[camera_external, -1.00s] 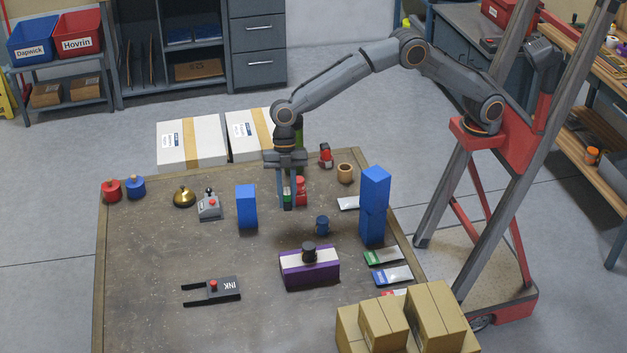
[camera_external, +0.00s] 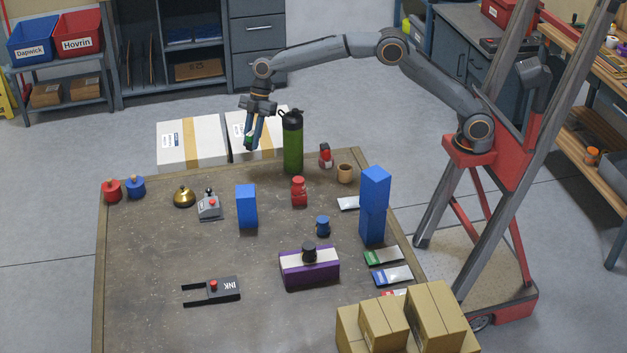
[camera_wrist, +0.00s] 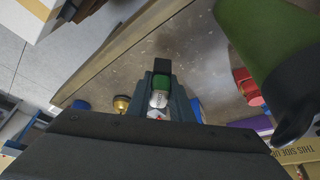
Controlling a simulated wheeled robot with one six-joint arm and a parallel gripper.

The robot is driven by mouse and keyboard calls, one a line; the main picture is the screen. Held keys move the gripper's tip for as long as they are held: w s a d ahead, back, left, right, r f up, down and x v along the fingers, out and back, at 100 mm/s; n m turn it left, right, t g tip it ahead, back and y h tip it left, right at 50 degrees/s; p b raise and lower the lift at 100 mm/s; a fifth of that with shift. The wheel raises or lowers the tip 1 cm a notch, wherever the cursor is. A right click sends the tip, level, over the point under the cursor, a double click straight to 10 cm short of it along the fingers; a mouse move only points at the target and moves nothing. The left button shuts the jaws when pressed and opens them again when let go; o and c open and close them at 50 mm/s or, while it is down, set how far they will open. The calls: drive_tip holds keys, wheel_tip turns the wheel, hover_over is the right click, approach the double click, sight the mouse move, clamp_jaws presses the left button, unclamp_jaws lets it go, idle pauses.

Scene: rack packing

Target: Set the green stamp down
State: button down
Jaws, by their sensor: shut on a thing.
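The green stamp (camera_wrist: 161,84) is held between the fingers of my gripper (camera_wrist: 162,97) in the wrist view, with its green end and a pale part below showing. In the external view my gripper (camera_external: 253,138) is shut on it, raised near the table's back edge, in front of the white boxes. Only a small green patch of the stamp (camera_external: 249,138) shows there between the fingers. The table (camera_external: 150,270) lies below and in front of my gripper.
A tall green bottle (camera_external: 293,145) stands just right of my gripper. A blue block (camera_external: 246,206), a brass bell (camera_external: 184,196) and a red jar (camera_external: 299,192) stand nearby. White boxes (camera_external: 190,143) lie behind the table. The table's front left is clear.

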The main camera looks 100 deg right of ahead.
wheel_tip(320, 180, down, 10)
drive_tip(key=shift+r+p, duration=0.15)
drive_tip(key=shift+p, duration=0.25)
drive_tip(key=c, duration=1.6)
unclamp_jaws()
drive_tip(key=v, duration=1.2)
drive_tip(key=shift+b, duration=0.3)
